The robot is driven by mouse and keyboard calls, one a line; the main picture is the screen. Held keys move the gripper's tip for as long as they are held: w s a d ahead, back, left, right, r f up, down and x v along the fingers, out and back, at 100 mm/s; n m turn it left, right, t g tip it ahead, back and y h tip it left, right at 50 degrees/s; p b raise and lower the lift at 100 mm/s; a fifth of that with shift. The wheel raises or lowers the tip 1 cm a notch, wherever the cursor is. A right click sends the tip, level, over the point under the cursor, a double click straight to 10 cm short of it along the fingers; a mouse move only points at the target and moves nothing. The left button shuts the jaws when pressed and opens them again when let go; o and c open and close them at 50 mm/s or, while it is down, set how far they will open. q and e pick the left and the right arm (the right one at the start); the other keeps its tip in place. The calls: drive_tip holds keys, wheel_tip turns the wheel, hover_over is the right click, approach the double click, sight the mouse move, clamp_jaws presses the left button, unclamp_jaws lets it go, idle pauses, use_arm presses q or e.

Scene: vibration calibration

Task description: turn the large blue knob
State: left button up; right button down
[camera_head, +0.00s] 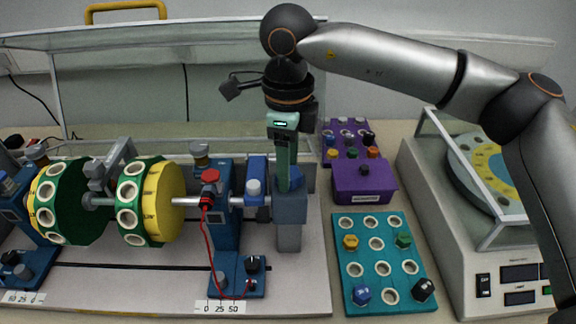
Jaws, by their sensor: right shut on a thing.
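My right gripper (289,188) points straight down at the right end of the shaft rig, above a grey-blue block (290,234). Its teal fingers are closed together around something they mostly hide; by its place this seems to be the large blue knob, but I cannot see its outline. A blue upright part (257,170) with a pale round knob (253,187) stands just left of the fingers. My left gripper is not in view.
Left of the gripper stand a blue post with a red knob (209,175) and a yellow-green drum (165,205). To the right are a purple box (362,184), a teal tray (345,250) with several small knobs, and a white machine (470,270) with a glass lid.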

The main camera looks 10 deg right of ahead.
drive_tip(key=n, duration=0.5)
drive_tip(key=shift+n, duration=0.3)
idle(0.4)
drive_tip(key=shift+c, duration=1.1)
unclamp_jaws()
wheel_tip(320, 180, up, 13)
drive_tip(key=shift+f, duration=0.2)
